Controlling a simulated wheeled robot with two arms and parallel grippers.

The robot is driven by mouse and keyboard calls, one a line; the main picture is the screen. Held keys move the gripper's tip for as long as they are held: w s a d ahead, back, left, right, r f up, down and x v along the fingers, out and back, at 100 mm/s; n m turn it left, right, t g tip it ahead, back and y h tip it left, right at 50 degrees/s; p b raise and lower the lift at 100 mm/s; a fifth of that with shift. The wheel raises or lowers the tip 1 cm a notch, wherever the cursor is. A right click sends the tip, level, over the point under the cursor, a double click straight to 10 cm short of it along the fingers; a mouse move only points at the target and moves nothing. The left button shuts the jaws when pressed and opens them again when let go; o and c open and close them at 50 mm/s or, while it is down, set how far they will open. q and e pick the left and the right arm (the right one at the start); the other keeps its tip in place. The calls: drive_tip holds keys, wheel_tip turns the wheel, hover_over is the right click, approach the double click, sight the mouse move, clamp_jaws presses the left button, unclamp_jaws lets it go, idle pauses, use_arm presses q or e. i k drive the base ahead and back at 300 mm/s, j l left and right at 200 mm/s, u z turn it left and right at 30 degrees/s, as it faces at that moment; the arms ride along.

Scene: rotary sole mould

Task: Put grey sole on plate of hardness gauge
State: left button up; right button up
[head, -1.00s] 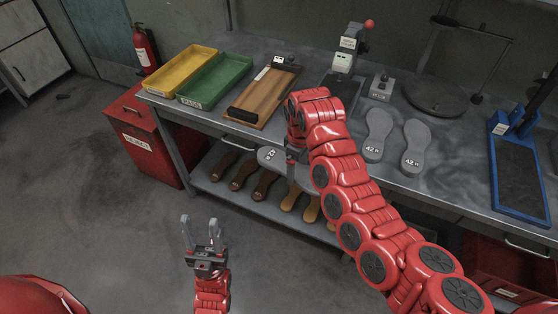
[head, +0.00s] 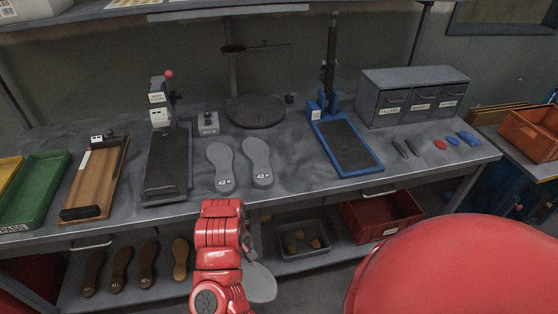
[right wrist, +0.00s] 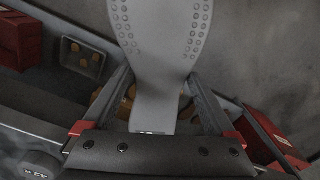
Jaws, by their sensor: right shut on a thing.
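A grey sole (head: 261,284) is in my right gripper (right wrist: 162,95), whose two fingers stand on either side of its narrow middle in the right wrist view. The sole's studded end (right wrist: 162,25) points away from the gripper. In the head view the sole is in front of the bench, below its front edge, partly covered by my right arm. What seems to be the hardness gauge (head: 159,118), with a red knob and small display, stands on the bench behind and left of the arm. Its dark plate (head: 167,170) is bare. My left gripper is out of view.
Two grey soles (head: 221,168) (head: 257,162) lie on the bench right of the plate. A wooden fixture (head: 95,180) and green tray (head: 35,190) are to the left. A blue-framed stand (head: 348,150) is to the right. Brown soles (head: 120,268) lie on the lower shelf.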

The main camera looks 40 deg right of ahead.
sight(346, 144)
drive_tip(key=k+l+z, duration=0.25)
drive_tip(key=l, duration=0.95)
drive_tip(key=l+z, duration=0.25)
drive_tip(key=l, duration=0.95)
